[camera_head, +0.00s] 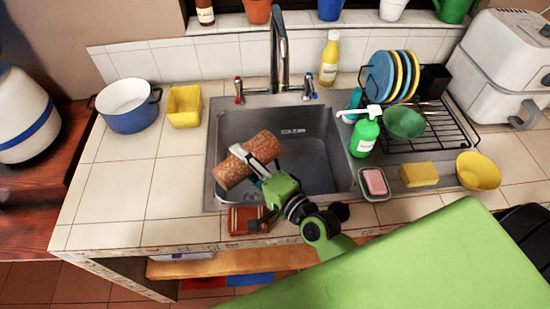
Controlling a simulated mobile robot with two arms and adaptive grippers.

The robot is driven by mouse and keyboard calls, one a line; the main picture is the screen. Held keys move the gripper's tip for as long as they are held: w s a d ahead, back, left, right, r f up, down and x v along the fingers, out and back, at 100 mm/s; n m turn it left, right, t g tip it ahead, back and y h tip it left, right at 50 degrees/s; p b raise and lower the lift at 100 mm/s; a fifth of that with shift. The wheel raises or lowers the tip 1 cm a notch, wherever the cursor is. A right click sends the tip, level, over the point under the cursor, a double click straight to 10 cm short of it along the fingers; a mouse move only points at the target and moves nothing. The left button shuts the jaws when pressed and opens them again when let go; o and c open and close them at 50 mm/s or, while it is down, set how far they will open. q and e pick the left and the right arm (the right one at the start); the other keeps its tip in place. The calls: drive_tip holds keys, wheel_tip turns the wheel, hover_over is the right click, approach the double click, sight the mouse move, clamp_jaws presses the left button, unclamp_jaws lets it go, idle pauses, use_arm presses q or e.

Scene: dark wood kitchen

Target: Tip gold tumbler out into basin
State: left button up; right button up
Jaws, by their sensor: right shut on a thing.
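The gold tumbler (262,146), a speckled copper-gold cylinder, is held lying on its side above the left part of the basin (310,178). Its left end is lower in the picture than its right end. I cannot tell which end is open, and no contents can be seen. My right gripper (245,158) is shut on the tumbler around its middle, with its arm coming in from the lower right. The grey metal basin looks empty where it shows; the tumbler and gripper hide part of it. My left gripper is not in view.
A tap (279,50) stands behind the basin. A green soap bottle (364,136), pink soap (374,181) and dish rack (437,133) with plates are to the right. A white-blue pot (128,108) and yellow container (184,106) stand left.

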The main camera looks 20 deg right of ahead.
sight(238, 159)
drive_tip(key=shift+d, duration=0.15)
